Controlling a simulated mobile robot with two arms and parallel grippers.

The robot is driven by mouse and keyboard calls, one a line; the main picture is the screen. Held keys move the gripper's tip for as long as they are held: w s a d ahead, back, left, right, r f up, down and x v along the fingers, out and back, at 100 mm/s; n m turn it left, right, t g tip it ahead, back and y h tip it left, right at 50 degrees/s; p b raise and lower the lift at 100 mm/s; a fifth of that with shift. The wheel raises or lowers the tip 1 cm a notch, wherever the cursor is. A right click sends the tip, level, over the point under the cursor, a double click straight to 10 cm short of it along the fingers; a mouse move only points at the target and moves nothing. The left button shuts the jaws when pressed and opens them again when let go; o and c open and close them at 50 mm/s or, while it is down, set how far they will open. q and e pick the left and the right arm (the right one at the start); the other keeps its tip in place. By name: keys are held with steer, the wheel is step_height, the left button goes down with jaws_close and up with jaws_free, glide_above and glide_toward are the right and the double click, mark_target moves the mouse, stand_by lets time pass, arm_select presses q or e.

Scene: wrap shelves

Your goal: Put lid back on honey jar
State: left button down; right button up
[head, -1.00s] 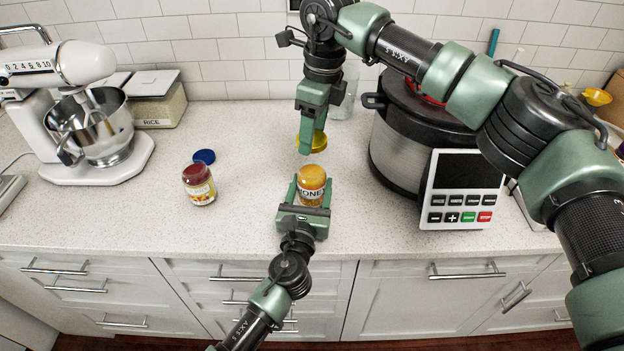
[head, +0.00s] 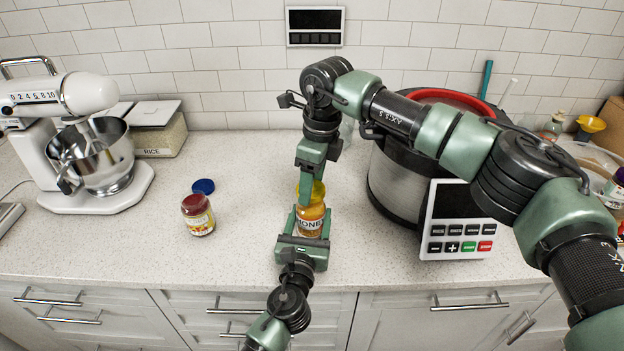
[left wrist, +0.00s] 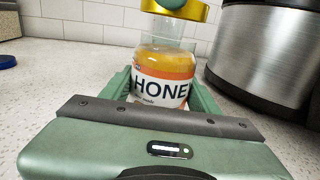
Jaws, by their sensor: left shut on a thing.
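The honey jar (head: 312,226) stands upright on the counter, its HONEY label facing me; it fills the middle of the left wrist view (left wrist: 160,90). My left gripper (head: 304,240) is shut on the jar from the front, one finger on each side. The right fingers partly hide the lid and jar.
A red jam jar (head: 197,214) with a blue lid (head: 204,186) behind it stands to the left. A large cooker (head: 395,180) with a button panel (head: 462,219) stands close on the right. A mixer (head: 90,140) is far left. The counter between mixer and honey jar is mostly clear.

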mark_target(311, 216)
steer(key=shift+f, duration=0.65)
steer(key=shift+f, duration=0.6)
